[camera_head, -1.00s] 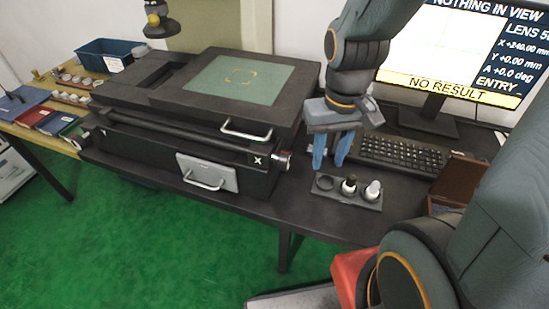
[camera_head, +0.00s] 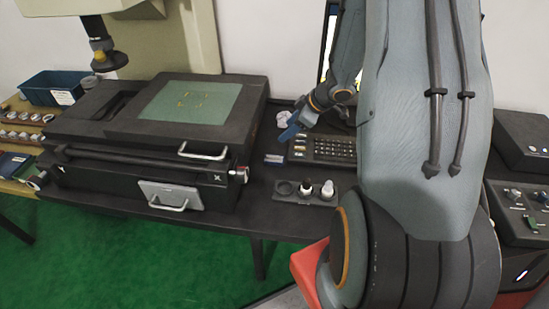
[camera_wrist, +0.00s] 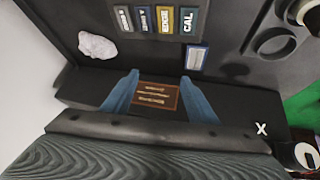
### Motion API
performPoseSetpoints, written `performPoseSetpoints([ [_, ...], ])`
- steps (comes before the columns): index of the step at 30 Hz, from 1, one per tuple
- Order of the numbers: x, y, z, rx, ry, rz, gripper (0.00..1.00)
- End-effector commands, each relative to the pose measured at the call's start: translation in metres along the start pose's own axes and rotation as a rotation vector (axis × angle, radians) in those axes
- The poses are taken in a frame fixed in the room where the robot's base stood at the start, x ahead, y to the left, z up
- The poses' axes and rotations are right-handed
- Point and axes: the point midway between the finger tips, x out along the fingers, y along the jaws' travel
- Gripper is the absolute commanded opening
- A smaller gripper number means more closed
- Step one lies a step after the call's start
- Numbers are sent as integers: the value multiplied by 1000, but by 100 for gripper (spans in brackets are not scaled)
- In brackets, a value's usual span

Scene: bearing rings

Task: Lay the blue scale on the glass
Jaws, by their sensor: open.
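A small blue-and-white bar (camera_head: 274,158), which looks like the blue scale, lies on the dark bench between the stage and the keyboard. It also shows in the wrist view (camera_wrist: 197,58), beside the yellow and green labelled tiles. My gripper (camera_head: 290,132) is open and empty, tilted above the bench at the left end of the keyboard. In the wrist view its blue fingers (camera_wrist: 160,77) are apart, with the bar beyond the right fingertip.
A holder (camera_head: 304,193) with small cylinders stands on the bench front. A crumpled white cloth (camera_wrist: 97,45) lies near the tiles. The keyboard (camera_head: 330,150) is right of the gripper. A lens head (camera_head: 105,55) hangs over the stage's left. My arm hides most of the monitor.

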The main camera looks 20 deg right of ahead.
Motion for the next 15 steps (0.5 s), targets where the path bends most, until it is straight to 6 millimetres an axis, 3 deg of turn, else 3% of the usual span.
performPoseSetpoints([
  [6,2,-28,33,-67,81,-188,53],
  [11,5,-38,41,-82,99,-239,53],
  [15,19,-43,39,-85,101,-244,53],
])
